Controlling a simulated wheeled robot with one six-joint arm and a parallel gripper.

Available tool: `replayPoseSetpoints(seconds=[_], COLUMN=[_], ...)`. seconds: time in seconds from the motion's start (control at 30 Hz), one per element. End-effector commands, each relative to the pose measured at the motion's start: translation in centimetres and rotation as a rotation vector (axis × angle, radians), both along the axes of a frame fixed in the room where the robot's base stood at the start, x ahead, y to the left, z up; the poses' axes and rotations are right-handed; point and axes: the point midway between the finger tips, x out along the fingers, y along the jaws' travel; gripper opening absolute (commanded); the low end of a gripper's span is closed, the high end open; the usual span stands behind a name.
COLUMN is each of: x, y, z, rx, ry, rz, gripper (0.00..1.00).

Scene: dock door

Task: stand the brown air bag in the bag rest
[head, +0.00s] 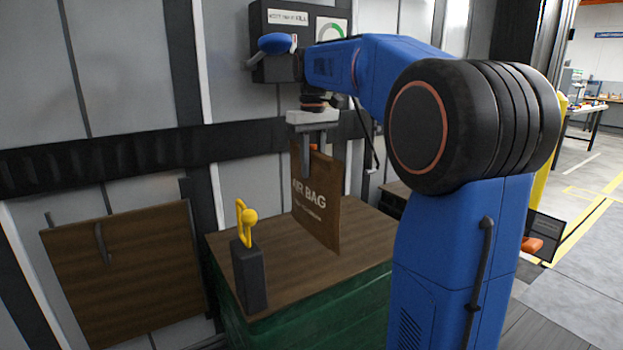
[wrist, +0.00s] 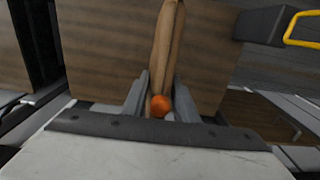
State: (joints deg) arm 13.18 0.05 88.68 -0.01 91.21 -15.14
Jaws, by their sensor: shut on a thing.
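The brown air bag (head: 318,210) hangs upright with its printed face toward the head camera. My gripper (head: 319,165) is shut on its top edge from above. In the wrist view the bag (wrist: 168,45) shows edge-on between the two fingers of my gripper (wrist: 160,98), with its orange valve (wrist: 160,106) close to them. The bag's lower edge is over the brown top of a green-sided stand (head: 275,280); I cannot tell if it touches. I cannot make out the bag rest for sure; the bag and arm hide part of the top.
A dark holder (head: 249,275) with a yellow tool (head: 244,222) stands at the stand's front left corner. A brown panel (head: 130,270) leans on the wall at left. The top between holder and bag is clear.

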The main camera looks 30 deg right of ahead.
Motion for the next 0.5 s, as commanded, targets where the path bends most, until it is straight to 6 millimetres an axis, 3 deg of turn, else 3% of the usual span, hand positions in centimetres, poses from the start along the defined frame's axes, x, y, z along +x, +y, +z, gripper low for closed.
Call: replayPoseSetpoints(seconds=[0.27, 0.5], x=[-0.1, 0.0], y=[0.0, 0.0], z=[-3.4, -3.7], rx=[0.001, 0.0], ry=[0.002, 0.0], rz=[0.0, 0.0], gripper=[0.0, 0.0])
